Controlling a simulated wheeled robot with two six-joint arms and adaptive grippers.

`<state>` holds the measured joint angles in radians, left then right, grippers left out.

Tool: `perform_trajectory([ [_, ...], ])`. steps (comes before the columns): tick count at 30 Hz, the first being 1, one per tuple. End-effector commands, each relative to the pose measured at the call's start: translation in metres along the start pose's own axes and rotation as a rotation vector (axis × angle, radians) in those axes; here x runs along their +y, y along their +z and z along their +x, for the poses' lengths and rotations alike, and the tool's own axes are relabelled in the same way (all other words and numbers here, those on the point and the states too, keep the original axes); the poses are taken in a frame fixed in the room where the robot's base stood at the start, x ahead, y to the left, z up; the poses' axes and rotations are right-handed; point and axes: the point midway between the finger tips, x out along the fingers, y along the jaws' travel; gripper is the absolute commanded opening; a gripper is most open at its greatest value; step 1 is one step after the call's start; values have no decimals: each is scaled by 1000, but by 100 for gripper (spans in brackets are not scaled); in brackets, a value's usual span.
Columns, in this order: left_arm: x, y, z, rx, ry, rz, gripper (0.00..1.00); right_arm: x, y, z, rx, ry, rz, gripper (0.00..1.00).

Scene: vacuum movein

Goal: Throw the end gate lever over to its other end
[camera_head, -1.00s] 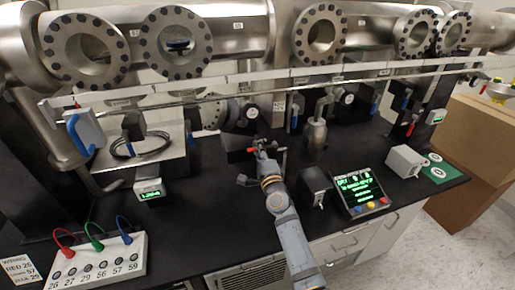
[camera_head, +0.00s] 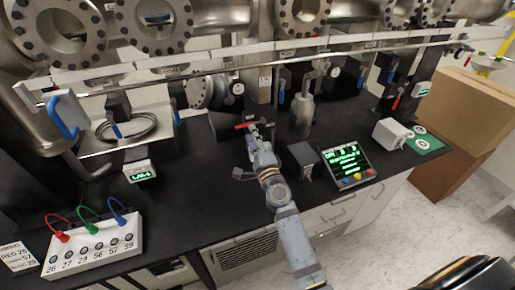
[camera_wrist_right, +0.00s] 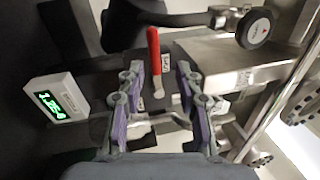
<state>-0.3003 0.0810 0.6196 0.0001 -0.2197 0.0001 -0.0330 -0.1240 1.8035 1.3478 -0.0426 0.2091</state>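A small lever with a red handle (camera_head: 245,125) stands on the black bench near the middle of the head view. My right gripper (camera_head: 258,131) is right at it. In the right wrist view the red handle (camera_wrist_right: 153,55) shows between the fingertips of my open right gripper (camera_wrist_right: 158,85), with a gap on each side. No grip on it shows. Another red-handled lever (camera_head: 396,102) hangs at the right end of the pipework. The frames do not show clearly which is the end gate lever. My left gripper is out of view.
A black box (camera_head: 302,160) and a green-text display (camera_head: 347,163) stand right of my right arm. A small readout (camera_head: 139,171) and a socket panel (camera_head: 95,245) are at left. A long metal rail (camera_head: 200,72) crosses above the bench.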

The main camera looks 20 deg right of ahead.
Motion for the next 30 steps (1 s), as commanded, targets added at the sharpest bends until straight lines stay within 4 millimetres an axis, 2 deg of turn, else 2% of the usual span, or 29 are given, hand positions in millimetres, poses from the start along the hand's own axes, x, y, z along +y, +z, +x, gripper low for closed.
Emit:
perform_trajectory([
  [3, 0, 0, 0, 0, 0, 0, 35, 0, 0, -18, 1, 1, 3, 35],
  [12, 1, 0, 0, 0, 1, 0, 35, 0, 0, -53, 0, 0, 2, 35],
  [18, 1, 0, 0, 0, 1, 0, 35, -1, 0, -61, 1, -3, 0, 35],
  [30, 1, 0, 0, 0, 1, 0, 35, -1, 0, -61, 1, -3, 0, 35],
])
